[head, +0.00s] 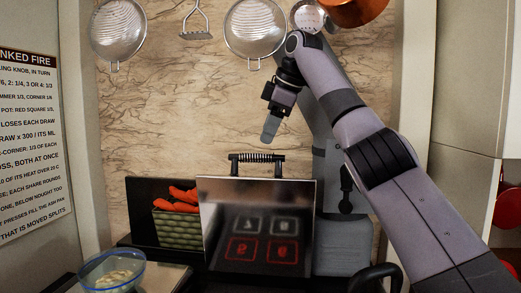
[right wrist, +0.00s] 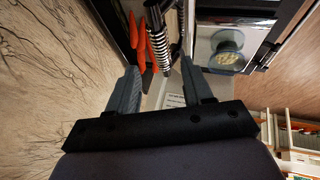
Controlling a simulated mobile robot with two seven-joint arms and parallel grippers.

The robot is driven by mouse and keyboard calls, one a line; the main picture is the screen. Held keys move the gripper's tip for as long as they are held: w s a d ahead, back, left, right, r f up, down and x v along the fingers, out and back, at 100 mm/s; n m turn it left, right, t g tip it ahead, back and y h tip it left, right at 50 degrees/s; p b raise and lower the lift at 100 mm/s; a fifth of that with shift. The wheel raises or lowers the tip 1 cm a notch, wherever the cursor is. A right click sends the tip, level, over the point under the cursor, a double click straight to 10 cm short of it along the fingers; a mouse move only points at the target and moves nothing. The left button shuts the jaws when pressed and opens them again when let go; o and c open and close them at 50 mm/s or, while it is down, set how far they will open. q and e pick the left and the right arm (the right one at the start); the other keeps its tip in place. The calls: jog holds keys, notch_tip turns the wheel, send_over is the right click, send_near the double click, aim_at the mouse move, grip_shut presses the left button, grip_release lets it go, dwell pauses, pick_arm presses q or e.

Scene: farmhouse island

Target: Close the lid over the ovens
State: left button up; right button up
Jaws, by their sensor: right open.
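The lid (head: 258,235) stands upright in the middle of the head view. It is a shiny panel with red and pale square marks showing on its face. A dark coil handle (head: 257,158) runs along its top edge. My right gripper (head: 271,130) is above this handle, apart from it, pointing down. In the right wrist view, the open fingers of my right gripper (right wrist: 158,72) are spread, with the coil handle (right wrist: 158,42) beyond the gap between them. The lid's lower edge and the ovens are not clearly visible. My left gripper is not in view.
A crate of carrots and green vegetables (head: 177,222) stands left of the lid. A blue-rimmed glass bowl (head: 112,271) sits at the front left. Strainers (head: 254,28) and a copper pan (head: 357,10) hang above. A printed sign (head: 30,140) is on the left.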

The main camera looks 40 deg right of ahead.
aim_at(260, 155)
jog(key=x, duration=0.6)
jog(key=shift+w+f, duration=0.15)
jog(key=shift+f, duration=0.25)
grip_shut()
